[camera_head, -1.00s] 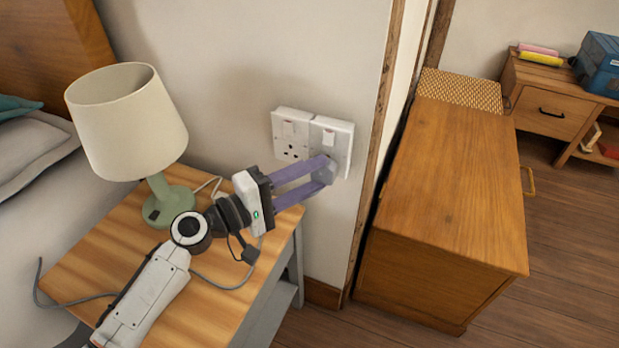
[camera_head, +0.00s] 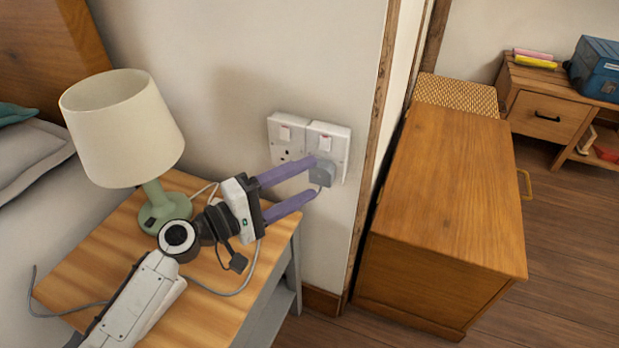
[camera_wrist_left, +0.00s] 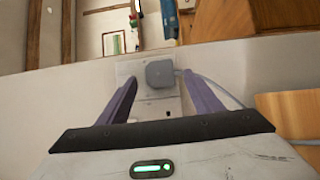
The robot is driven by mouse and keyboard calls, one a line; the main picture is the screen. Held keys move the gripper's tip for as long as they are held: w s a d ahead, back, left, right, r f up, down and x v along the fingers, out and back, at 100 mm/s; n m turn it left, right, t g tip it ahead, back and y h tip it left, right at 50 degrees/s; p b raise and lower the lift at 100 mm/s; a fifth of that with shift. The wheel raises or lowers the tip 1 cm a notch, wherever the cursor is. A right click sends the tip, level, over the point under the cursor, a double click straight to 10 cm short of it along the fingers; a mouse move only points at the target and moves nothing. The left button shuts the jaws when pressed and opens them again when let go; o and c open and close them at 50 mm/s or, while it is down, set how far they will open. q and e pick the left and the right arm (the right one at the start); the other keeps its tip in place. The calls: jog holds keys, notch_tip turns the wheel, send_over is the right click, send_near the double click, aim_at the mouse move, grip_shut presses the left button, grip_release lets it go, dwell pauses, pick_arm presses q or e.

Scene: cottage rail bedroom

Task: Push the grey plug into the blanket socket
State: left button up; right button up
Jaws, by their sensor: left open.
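The grey plug (camera_head: 323,174) sits against the lower part of the right wall socket (camera_head: 340,145), which has its own switch. In the left wrist view the grey plug (camera_wrist_left: 160,73) lies between and just beyond my finger tips, with its grey cable leading off to the right. My left gripper (camera_head: 313,175) is open, its two purple fingers apart on either side of the plug. It also shows in the left wrist view (camera_wrist_left: 158,80), with a gap beside the plug. The plug's pins are hidden, so I cannot tell how deep they sit. My right gripper is not in view.
A left socket (camera_head: 281,138) is beside it, empty. The wooden bedside table (camera_head: 205,300) carries a green lamp (camera_head: 122,128) and a loose grey cable (camera_head: 70,312). A wooden cabinet (camera_head: 450,190) stands right, past the wall's timber edge (camera_head: 372,140).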

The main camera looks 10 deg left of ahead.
pick_arm(q)
jog(key=v, duration=0.8)
jog(key=shift+b, duration=0.45)
jog(key=shift+a, duration=0.15)
